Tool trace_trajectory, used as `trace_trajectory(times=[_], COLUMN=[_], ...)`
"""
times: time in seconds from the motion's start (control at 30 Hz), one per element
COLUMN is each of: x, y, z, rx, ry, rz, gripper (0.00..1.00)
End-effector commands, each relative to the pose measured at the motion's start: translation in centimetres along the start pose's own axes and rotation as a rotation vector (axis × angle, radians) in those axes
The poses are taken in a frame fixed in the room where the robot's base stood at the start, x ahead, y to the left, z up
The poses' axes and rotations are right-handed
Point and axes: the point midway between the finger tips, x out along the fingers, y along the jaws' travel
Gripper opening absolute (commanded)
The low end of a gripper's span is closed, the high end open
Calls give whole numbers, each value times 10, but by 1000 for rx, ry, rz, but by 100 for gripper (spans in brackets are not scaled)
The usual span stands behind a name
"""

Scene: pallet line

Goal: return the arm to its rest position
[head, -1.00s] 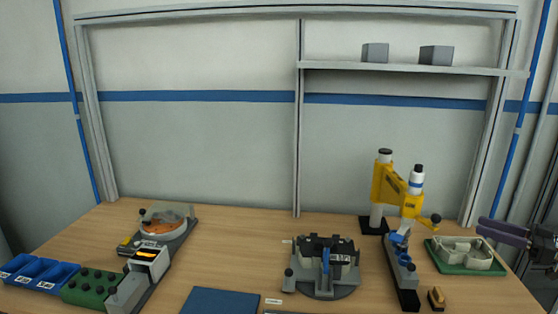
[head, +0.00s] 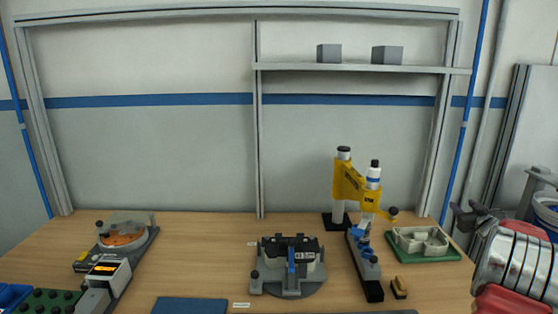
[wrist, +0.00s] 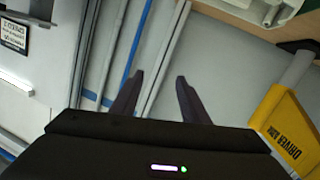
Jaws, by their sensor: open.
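My gripper (head: 468,214) shows at the right edge of the head view, partly hidden by my own arm, to the right of the green tray and past the table's right side. In the wrist view, its two dark fingers (wrist: 157,85) are spread apart with nothing between them. The wall and pipes lie behind them. My arm shows as silver bands and red parts in the lower right of the head view.
A yellow driver stand (head: 349,182) is on the table; its labelled arm (wrist: 285,125) shows in the wrist view. The green tray (head: 428,256) holds a pale housing. A round fixture (head: 288,286) is mid-table. Two grey boxes sit on a shelf (head: 362,69).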

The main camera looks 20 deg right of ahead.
Motion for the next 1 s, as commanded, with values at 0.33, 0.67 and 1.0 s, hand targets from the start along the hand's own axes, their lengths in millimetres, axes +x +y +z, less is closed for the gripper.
trace_trajectory(times=[0.33, 0.67, 1.0], x=[-44, -123, -226], y=[-51, -135, -236], z=[1, 8, 14], rx=[-2, 5, 7], ry=[-288, -564, -808], rz=[166, 179, 86], gripper=[41, 41, 41])
